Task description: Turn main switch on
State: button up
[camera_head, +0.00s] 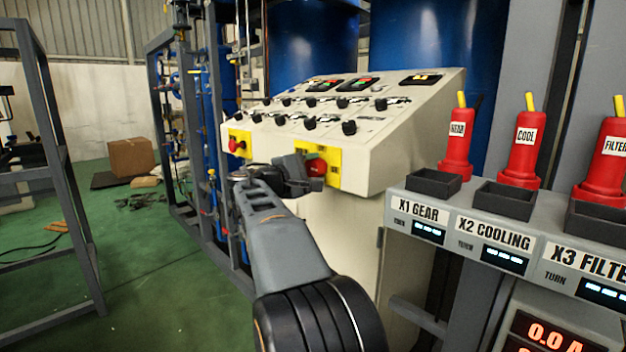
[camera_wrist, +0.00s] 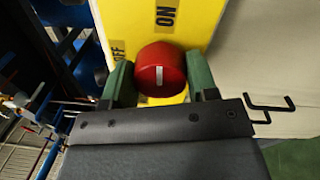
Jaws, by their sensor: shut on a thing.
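The main switch is a red round knob (camera_wrist: 161,62) on a yellow plate (camera_wrist: 205,22); it also shows in the head view as a red knob (camera_head: 316,168) on the right yellow plate (camera_head: 333,166) of the beige control console (camera_head: 385,150). In the wrist view, an ON label (camera_wrist: 166,14) is above the knob and an OFF label (camera_wrist: 117,50) is to its left. My gripper (camera_wrist: 161,80) is shut on the knob, a green finger on either side. The fingertips are partly hidden in the head view.
A second red knob on a yellow plate (camera_head: 240,143) sits at the console's left. Black knobs line its sloped face. Red labelled plugs, such as COOL (camera_head: 525,140), stand on a grey rack at right.

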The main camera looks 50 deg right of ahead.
jog(key=shift+f+m+b, duration=0.15)
jog(key=shift+m+b, duration=0.2)
jog(key=shift+m, duration=0.25)
jog(key=o, duration=0.9)
jog(key=shift+a, duration=0.1)
jog(key=a, duration=0.9)
jog(key=w+a+p, duration=0.1)
jog(key=a, duration=0.3)
jog(key=shift+a+f, duration=0.2)
jog(key=shift+a, duration=0.1)
